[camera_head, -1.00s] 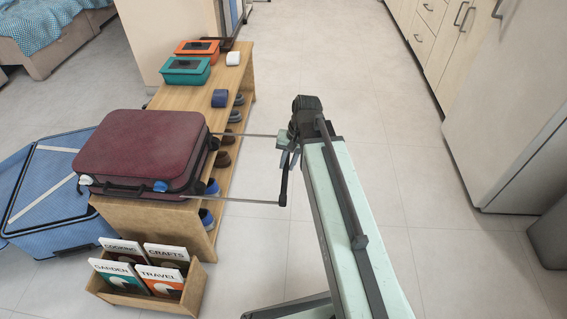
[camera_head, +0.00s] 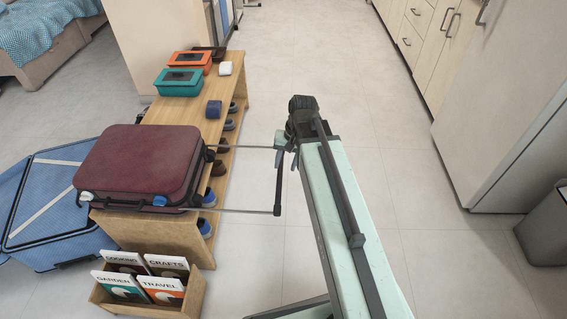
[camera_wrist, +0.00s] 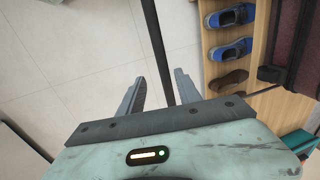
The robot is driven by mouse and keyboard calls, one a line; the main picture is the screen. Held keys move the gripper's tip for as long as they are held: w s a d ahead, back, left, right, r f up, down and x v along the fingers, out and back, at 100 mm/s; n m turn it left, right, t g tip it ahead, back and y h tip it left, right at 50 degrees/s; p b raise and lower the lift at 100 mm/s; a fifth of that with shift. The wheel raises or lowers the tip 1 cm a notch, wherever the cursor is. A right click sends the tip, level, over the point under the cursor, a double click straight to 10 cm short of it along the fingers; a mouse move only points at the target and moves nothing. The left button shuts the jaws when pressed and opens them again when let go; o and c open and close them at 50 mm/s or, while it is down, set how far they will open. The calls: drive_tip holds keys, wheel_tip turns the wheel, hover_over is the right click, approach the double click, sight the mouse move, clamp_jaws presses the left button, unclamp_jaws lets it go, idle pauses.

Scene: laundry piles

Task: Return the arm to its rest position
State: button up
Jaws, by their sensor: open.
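My arm reaches forward and ends in my gripper (camera_head: 285,150), right of a maroon suitcase (camera_head: 138,165). My gripper is open, with its fingers spread apart in the wrist view (camera_wrist: 158,84). The suitcase lies on a wooden shoe bench (camera_head: 152,228), and its pull-out handle (camera_head: 279,185) sticks out to the right, its dark crossbar close to my gripper. In the wrist view a dark bar (camera_wrist: 156,45) runs between the two fingers. I cannot tell whether it lies between them or beyond them.
The bench carries a teal box (camera_head: 180,82), an orange box (camera_head: 190,62) and shoes below. A book crate (camera_head: 125,308) stands in front, and an open blue case (camera_head: 50,205) lies left. Cabinets and a bin (camera_head: 545,235) line the right. The middle floor is clear.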

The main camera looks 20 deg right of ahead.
drive_tip(key=shift+d+r+p, duration=0.15)
drive_tip(key=shift+r+p, duration=0.05)
drive_tip(key=shift+r, duration=0.35)
drive_tip(key=shift+d+r+p, duration=0.15)
drive_tip(key=shift+r+p, duration=0.05)
drive_tip(key=shift+r, duration=0.3)
drive_tip(key=s+a+n+h, duration=0.2)
drive_tip(key=s+a+n, duration=0.1)
drive_tip(key=s, duration=0.2)
wheel_tip(320, 180, up, 27)
drive_tip(key=p, duration=2.7)
drive_tip(key=shift+s+f+n+g, duration=0.2)
drive_tip(key=shift+n+g, duration=0.1)
drive_tip(key=shift+g, duration=0.1)
drive_tip(key=shift+a, duration=0.1)
